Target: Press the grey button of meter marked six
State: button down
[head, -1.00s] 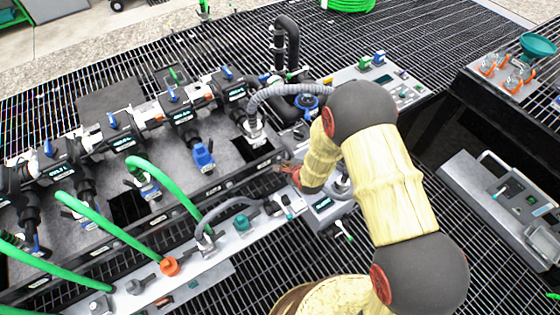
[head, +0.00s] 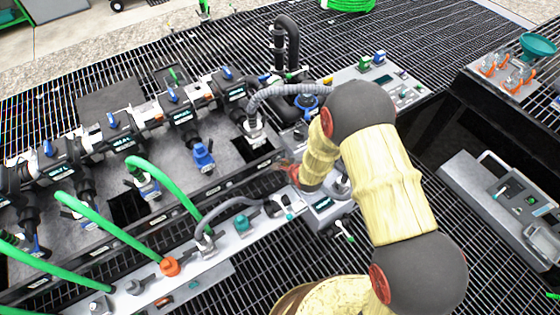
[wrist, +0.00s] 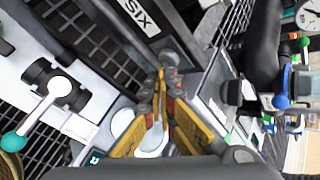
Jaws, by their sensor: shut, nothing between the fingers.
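In the head view my gripper (head: 287,166) is at the far edge of a grey box (head: 322,212), partly behind my own arm. A grey housing (wrist: 212,85) lies right of the fingers in the wrist view. I cannot make out the grey button clearly; the fingertips cover that spot, and contact cannot be told.
A black valve with a white, teal-tipped lever (wrist: 60,86) is left of my fingers. A grey hose (head: 285,90) arches behind the gripper. Green hoses (head: 105,225) and an orange knob (head: 169,266) lie to the left. A control panel (head: 385,80) stands behind my arm.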

jog(key=shift+s+d, duration=0.55)
jog(key=shift+s, duration=0.3)
jog(key=s+d, duration=0.1)
jog(key=s+d+p, duration=0.1)
jog(key=s, duration=0.2)
jog(key=shift+s+d, duration=0.1)
jog(key=shift+d, duration=0.3)
dwell(0.7)
